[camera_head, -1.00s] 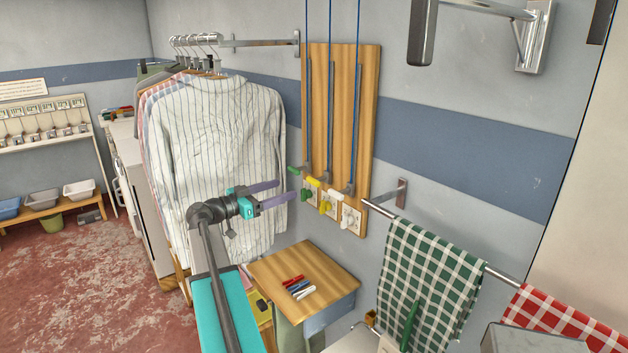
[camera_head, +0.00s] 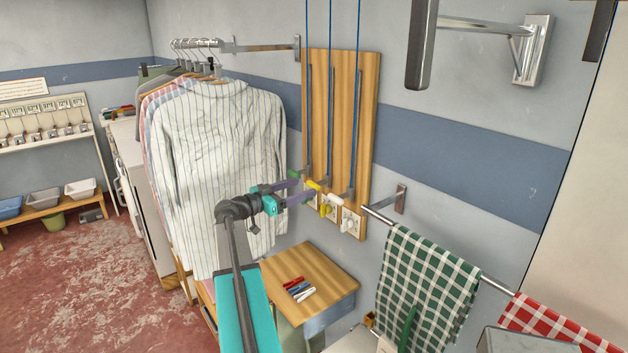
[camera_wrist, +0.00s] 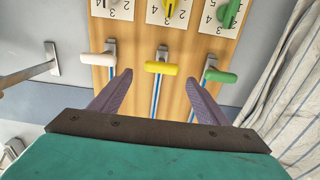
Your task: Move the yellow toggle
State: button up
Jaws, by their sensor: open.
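The yellow toggle (camera_head: 313,184) is a short yellow bar at the lower end of the middle slot on an upright wooden panel (camera_head: 345,120). In the wrist view the yellow toggle (camera_wrist: 161,68) lies crosswise near the picture's middle, just beyond my fingertips. My gripper (camera_head: 302,187) is open and empty in front of the panel. In the wrist view my gripper's fingers (camera_wrist: 158,84) stand apart, one on each side of the yellow toggle's line. I cannot tell whether they touch anything. A yellow dial knob (camera_head: 327,209) sits on a numbered plate below the toggle.
A white toggle (camera_wrist: 98,58) and a green toggle (camera_wrist: 220,76) flank the yellow one closely. Striped shirts (camera_head: 215,160) hang left of the panel. A small wooden table (camera_head: 330,275) with coloured sticks is below. A towel rail (camera_head: 378,215) is at right.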

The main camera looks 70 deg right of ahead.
aim_at(311, 185)
jog(key=shift+p+x, duration=1.2)
jog(key=shift+x, duration=2)
jog(key=shift+c, duration=0.5)
